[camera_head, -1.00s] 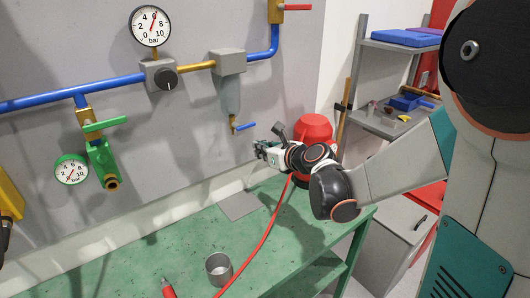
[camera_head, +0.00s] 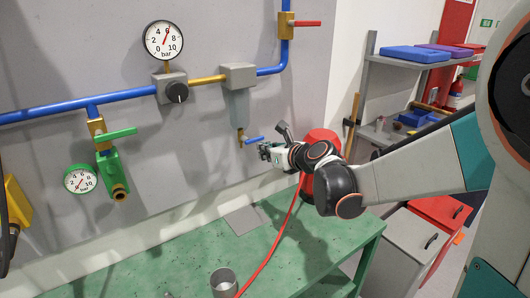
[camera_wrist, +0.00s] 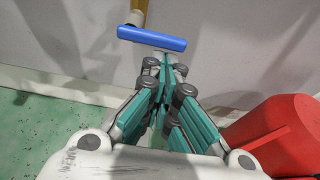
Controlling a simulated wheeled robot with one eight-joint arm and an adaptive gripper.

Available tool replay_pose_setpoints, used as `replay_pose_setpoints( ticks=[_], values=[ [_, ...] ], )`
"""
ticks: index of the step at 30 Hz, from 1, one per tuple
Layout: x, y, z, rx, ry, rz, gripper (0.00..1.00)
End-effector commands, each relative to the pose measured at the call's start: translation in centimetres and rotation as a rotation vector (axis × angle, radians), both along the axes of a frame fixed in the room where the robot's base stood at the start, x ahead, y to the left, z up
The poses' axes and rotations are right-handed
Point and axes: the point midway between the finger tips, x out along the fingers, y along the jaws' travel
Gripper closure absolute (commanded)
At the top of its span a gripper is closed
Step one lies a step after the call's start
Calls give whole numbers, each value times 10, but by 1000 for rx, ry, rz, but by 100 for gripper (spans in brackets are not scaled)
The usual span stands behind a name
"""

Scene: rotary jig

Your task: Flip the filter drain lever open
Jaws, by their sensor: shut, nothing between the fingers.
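The filter drain lever is a small blue bar (camera_head: 255,140) on a brass drain fitting (camera_head: 241,134) under the filter bowl (camera_head: 237,106). It points to the right, roughly level. In the wrist view the blue lever (camera_wrist: 152,38) lies across the top, just beyond my fingertips. My gripper (camera_head: 265,151) is just below and to the right of the lever in the head view. In the wrist view my gripper (camera_wrist: 168,62) has its green fingers shut together, with nothing between them. I cannot tell whether the fingertips touch the lever.
A green workbench (camera_head: 200,262) lies below, with a metal cup (camera_head: 223,281) and a grey plate (camera_head: 243,219). A red hose (camera_head: 281,232) runs across it. A red container (camera_head: 320,141) stands behind my wrist. Pipes, gauges and a green valve handle (camera_head: 116,135) are on the wall.

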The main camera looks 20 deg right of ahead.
Motion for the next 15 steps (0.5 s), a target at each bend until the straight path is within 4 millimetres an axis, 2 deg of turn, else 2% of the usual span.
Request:
replay_pose_setpoints(
  ticks=[15],
  values=[
    [1, -2, 3, -78, -25, 0, 100]
  ],
)
